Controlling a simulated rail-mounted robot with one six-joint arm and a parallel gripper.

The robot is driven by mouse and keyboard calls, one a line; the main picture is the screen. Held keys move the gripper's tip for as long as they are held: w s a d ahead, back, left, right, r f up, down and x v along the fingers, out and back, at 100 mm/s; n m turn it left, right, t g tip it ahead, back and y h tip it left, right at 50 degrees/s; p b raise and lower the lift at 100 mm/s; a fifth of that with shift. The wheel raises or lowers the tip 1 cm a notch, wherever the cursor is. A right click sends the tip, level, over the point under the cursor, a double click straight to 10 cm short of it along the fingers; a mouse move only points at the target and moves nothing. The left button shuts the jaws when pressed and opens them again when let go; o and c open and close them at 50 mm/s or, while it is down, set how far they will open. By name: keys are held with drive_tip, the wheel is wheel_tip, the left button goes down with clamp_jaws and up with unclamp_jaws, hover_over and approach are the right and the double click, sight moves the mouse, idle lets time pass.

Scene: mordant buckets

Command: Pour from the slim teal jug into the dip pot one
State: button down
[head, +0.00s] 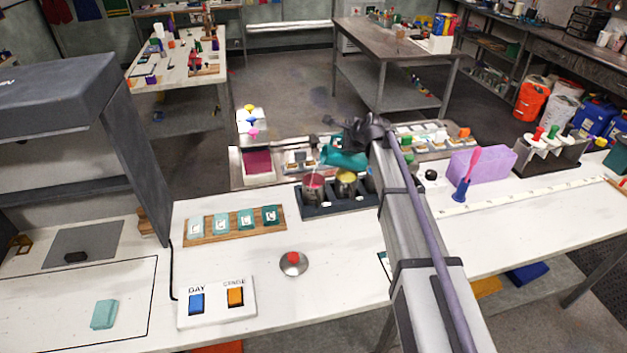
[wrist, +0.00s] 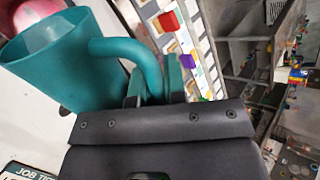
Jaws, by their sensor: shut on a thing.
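The slim teal jug (head: 345,154) is held in the air, tipped over with its mouth to the left, above the dark rack of dip pots. In the wrist view the jug (wrist: 62,65) shows its open mouth at upper left. My gripper (wrist: 153,85) is shut on its handle; in the head view the gripper (head: 366,132) is partly hidden by my arm. A thin pale streak hangs from the jug's mouth toward the left pot (head: 313,182), which shows pinkish red inside. The middle pot (head: 346,178) shows yellow. No pot number is readable.
The dark rack (head: 338,209) stands near the bench's far edge. Teal sample tiles on a wooden board (head: 234,226), a red-topped round button (head: 293,263) and a switch box (head: 217,302) lie in front. A purple block (head: 482,165) stands to the right.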

drive_tip(key=shift+a, duration=0.1)
idle(0.7)
drive_tip(key=shift+s+a+f+n+h, duration=0.15)
drive_tip(key=shift+a+f+n+h, duration=0.15)
drive_tip(key=shift+a+f+h, duration=0.25)
idle(1.2)
drive_tip(key=w+d+f+m+t+y+b, duration=0.2)
drive_tip(key=d+m+y+b, duration=0.65)
drive_tip(key=b, duration=0.55)
wheel_tip(320, 180, up, 7)
drive_tip(key=a+y+p, duration=0.1)
drive_tip(key=y+p, duration=0.1)
drive_tip(key=p, duration=0.4)
drive_tip(key=shift+a+f, duration=0.15)
drive_tip(key=shift+a, duration=0.15)
